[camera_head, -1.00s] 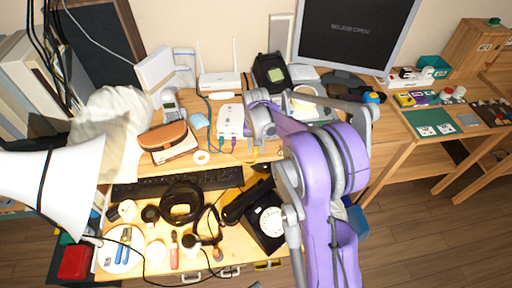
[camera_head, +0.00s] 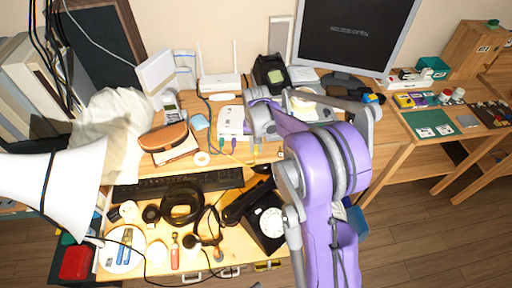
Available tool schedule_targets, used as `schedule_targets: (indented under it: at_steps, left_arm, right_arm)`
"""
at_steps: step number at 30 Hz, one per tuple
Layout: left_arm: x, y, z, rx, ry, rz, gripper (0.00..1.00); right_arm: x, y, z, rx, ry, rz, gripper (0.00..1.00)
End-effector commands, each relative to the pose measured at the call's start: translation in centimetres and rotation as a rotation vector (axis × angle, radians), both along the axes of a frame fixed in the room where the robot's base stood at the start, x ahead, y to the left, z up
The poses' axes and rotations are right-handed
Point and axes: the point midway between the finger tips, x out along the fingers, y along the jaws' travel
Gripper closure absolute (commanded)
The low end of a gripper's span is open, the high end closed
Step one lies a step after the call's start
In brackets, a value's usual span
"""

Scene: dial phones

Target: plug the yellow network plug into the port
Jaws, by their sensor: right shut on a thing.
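My right gripper (camera_head: 256,134) is beside the right end of a white network box (camera_head: 231,121) on the desk, seen from above in the head view. It is shut on the yellow plug, which is mostly hidden by the jaws. Its thin yellow cable (camera_head: 246,161) shows just below them and runs left. A green plug (camera_head: 221,145) and a purple plug (camera_head: 234,144) sit at the box's near edge. The port is too small or hidden to make out, and I cannot tell whether the yellow plug touches it. My left gripper is not in view.
A white router (camera_head: 220,83) stands behind the box. A black keyboard (camera_head: 172,184), a coiled black cable (camera_head: 182,203) and a black dial phone (camera_head: 266,222) lie in front. A brown case (camera_head: 164,138) is at the left, and a monitor (camera_head: 352,38) stands behind right.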

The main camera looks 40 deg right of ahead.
Motion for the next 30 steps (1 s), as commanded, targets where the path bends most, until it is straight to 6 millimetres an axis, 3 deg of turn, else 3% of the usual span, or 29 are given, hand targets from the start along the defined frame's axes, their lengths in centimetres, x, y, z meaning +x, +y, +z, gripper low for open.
schedule_targets:
  at_steps: [15, 30]
  left_arm:
    - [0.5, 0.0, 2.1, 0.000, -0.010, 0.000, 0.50]
    - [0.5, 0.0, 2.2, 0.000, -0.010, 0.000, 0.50]
  right_arm:
    - [0.0, 0.0, 3.3, 0.000, 0.000, 0.000, 1.00]
    - [0.0, 0.0, 3.4, 0.000, 0.000, 0.000, 1.00]
